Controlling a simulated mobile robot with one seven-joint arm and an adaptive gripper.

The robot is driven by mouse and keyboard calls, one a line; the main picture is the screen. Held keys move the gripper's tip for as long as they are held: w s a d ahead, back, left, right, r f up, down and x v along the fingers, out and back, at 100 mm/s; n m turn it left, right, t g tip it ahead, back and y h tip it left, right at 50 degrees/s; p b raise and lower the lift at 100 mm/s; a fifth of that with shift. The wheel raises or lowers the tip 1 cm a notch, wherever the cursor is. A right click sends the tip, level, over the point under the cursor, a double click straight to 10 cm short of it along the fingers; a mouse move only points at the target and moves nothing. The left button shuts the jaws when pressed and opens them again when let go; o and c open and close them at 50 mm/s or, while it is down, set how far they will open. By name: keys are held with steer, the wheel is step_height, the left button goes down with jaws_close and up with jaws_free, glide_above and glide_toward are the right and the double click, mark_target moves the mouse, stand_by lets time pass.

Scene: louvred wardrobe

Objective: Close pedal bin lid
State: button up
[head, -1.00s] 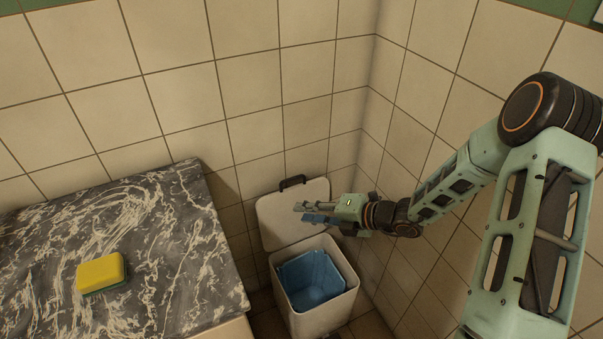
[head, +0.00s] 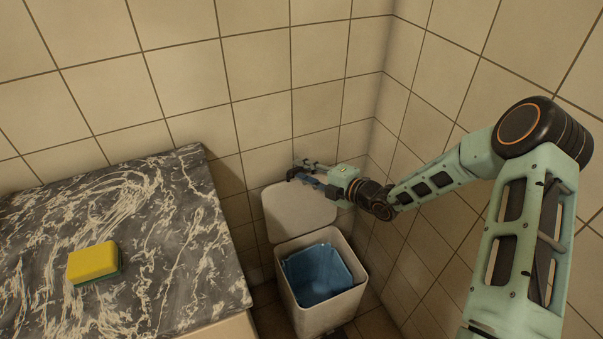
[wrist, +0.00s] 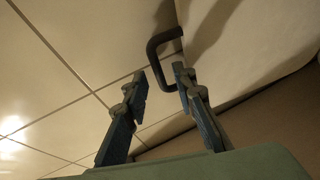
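The white pedal bin (head: 325,313) stands in the corner with a blue inner bucket (head: 318,273) inside. Its lid (head: 295,212) is raised, leaning back near the tiled wall. A dark handle sits on the lid's top edge; it shows in the wrist view (wrist: 153,50). My gripper (head: 308,175) is at the lid's top edge, by the handle. In the wrist view the two fingers (wrist: 160,90) are apart, with one end of the handle reaching close to the right fingertip. I cannot tell whether they touch.
A dark marbled counter (head: 150,260) stands left of the bin, with a yellow and green sponge (head: 94,263) on it. Tiled walls (head: 255,125) close in behind and to the right of the bin.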

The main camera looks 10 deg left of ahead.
steer(key=shift+w+a+f, duration=0.1)
steer(key=shift+w+a, duration=0.15)
steer(key=shift+a, duration=0.15)
steer(key=shift+c, duration=0.2)
jaws_close()
